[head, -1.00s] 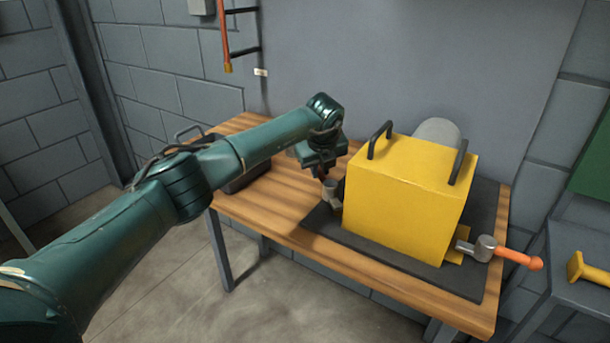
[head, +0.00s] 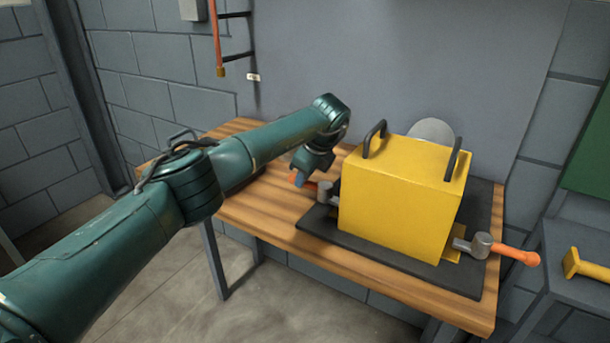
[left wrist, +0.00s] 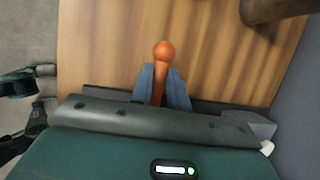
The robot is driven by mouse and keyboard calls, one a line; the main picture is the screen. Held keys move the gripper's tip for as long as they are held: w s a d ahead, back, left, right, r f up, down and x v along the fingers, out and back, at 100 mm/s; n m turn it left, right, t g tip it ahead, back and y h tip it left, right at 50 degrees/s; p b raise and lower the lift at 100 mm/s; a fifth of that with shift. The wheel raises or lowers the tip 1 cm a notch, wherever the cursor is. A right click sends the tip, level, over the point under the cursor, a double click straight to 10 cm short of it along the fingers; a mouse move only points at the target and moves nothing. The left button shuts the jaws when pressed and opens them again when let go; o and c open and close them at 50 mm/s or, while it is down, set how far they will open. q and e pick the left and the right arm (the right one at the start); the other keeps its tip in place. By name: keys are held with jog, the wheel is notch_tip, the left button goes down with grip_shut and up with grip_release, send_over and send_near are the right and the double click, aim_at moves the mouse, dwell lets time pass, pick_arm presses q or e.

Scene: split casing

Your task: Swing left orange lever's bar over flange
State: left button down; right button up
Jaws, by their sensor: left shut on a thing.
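The yellow casing (head: 400,192) stands on a dark mat on the wooden table. At its left side is the left lever, with a grey hub (head: 325,191) and an orange handle (head: 308,186) that points left, away from the casing. My left gripper (head: 298,180) is shut on this handle. In the left wrist view the orange handle (left wrist: 163,52) with its round knob sits between the two blue-grey fingers (left wrist: 163,88). The lever's bar and the flange on this side are mostly hidden by the hub and casing. My right gripper is not in view.
The right lever (head: 510,251) sticks out to the right of the casing. Two black handles (head: 375,138) rise from the casing's top, with a grey round part (head: 434,130) behind. A dark tray lies behind my arm. The table's front left is clear.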

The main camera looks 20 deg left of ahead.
pick_arm(q)
jog(key=shift+a, duration=0.1)
dwell(0.3)
jog(key=c, duration=1.3)
grip_release()
jog(key=shift+c, duration=0.2)
jog(key=shift+r, duration=0.1)
jog(key=v, duration=1.3)
